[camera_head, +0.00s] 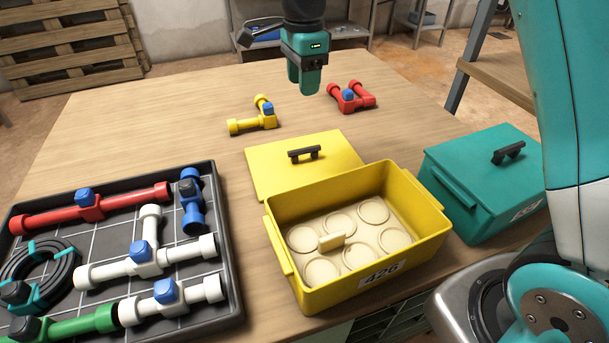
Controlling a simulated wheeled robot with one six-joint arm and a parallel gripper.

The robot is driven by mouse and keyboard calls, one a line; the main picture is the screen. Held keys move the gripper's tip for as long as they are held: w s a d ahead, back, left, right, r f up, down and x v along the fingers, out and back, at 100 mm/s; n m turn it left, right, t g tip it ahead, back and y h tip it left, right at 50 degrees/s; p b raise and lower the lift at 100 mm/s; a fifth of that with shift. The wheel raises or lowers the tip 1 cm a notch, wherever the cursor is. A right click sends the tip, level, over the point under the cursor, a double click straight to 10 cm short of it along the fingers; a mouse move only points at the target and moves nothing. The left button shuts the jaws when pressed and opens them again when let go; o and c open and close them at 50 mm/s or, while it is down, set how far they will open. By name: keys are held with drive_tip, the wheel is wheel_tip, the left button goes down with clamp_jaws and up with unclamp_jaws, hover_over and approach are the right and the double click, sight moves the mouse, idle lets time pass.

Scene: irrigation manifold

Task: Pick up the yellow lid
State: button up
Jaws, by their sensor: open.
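The yellow lid (275,170) lies flat on the wooden table, just behind the open yellow box (358,280). A black handle (304,153) stands up from the lid's top. My gripper (303,92) hangs above the table, beyond the lid and above it, apart from it. Its jaws point down and hold nothing that I can see; the gap between the fingers is hard to make out from this angle. The yellow box shows several round recesses and a small cream block inside.
A teal box (470,195) with its lid on stands right of the yellow box. A dark tray (235,285) of pipe fittings fills the left. Yellow (253,121) and red (350,98) pipe pieces lie behind the lid. The table's left back is clear.

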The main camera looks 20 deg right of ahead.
drive_tip(key=m+b, duration=0.1)
hover_over(304, 150)
drive_tip(key=w, duration=0.1)
wheel_tip(304, 150, down, 12)
drive_tip(key=shift+d+f, duration=0.1)
drive_tip(key=shift+f, duration=0.05)
drive_tip(key=shift+s+f, duration=0.15)
drive_tip(key=shift+f, duration=1.35)
drive_tip(key=shift+s+f, duration=0.1)
drive_tip(key=shift+f, duration=1.4)
clamp_jaws()
